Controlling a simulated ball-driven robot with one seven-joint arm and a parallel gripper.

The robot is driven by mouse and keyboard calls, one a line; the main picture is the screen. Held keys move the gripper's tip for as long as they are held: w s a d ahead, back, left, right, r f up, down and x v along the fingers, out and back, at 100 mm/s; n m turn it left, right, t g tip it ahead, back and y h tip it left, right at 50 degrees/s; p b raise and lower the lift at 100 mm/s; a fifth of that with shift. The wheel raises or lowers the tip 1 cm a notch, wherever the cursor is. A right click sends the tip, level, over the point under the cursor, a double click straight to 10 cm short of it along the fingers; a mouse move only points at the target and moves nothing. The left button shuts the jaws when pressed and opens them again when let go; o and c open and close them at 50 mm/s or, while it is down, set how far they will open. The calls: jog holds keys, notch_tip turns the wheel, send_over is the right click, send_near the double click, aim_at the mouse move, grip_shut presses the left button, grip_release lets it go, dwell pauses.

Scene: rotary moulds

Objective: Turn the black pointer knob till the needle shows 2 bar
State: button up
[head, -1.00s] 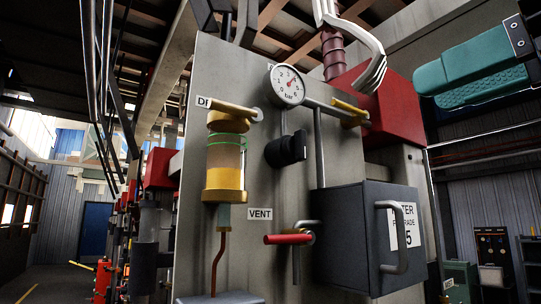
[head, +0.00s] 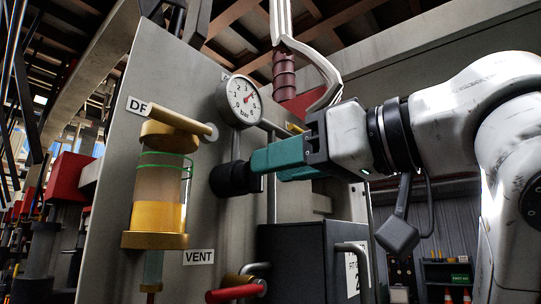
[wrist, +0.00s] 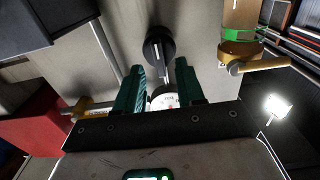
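The black pointer knob (head: 232,179) sticks out of the grey panel below the round white gauge (head: 243,101). The gauge's red needle points up and to the right, past the top of the dial; its exact reading is too small to tell. My gripper (head: 265,168) is right of the knob, its teal fingertips close to the knob's front. In the wrist view, the knob (wrist: 158,44) with its white pointer line lies centred just beyond my two parted fingertips (wrist: 159,66). The gripper is open with nothing between the fingers. The gauge (wrist: 163,99) shows partly behind the gripper body.
Left of the knob stands an amber-filled glass cylinder (head: 160,205) with a brass handle (head: 180,120) above. Below are a red-handled lever (head: 235,293) and a dark box (head: 300,262) with a bar handle. A pale pipe (head: 283,25) hangs above my gripper.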

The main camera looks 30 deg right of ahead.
jog(key=shift+x, duration=1.1)
jog(key=shift+c, duration=0.4)
grip_shut()
